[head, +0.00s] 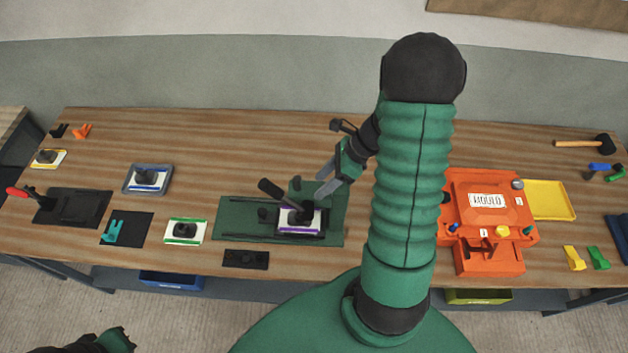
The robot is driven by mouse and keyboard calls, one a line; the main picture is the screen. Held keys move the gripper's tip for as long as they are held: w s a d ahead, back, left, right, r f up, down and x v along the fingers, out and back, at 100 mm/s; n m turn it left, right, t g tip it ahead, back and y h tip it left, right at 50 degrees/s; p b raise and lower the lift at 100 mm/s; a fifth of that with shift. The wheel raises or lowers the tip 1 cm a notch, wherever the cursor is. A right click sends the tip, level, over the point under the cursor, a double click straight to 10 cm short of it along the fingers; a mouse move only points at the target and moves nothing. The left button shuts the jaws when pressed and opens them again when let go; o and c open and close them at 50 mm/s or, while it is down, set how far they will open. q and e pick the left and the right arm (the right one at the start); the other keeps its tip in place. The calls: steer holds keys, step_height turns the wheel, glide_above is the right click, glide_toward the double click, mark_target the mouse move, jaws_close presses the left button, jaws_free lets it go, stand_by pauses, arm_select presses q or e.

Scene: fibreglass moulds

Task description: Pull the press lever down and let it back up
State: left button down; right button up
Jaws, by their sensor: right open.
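A dark green press base (230,222) lies on the middle of the bench. A black lever (277,192) slants up to the left from it, its lower end near a purple-edged white block with a dark knob (299,220). My right gripper (324,181) is open, its grey fingers pointing left, just right of the lever's upper part in the picture and apart from it. Nothing shows between the fingers. A second lever-like handle with a red grip (17,191) rises from a black plate (80,207) at the far left. My left gripper does not show.
An orange mould (487,215) and a yellow tray (551,200) are at the right. My right arm hides part of the bench.

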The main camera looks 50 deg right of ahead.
steer(key=s+d, duration=0.2)
steer(key=d, duration=0.1)
steer(key=shift+f, duration=0.1)
steer(key=shift+s+d, duration=0.45)
steer(key=shift+d, duration=0.1)
steer(key=shift+s+d+p, duration=0.4)
steer(key=shift+s+d, duration=0.35)
steer(key=shift+s, duration=0.05)
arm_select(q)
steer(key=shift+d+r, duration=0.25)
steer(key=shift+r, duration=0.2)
arm_select(e)
steer(key=shift+s+d, duration=0.1)
steer(key=shift+d, duration=0.1)
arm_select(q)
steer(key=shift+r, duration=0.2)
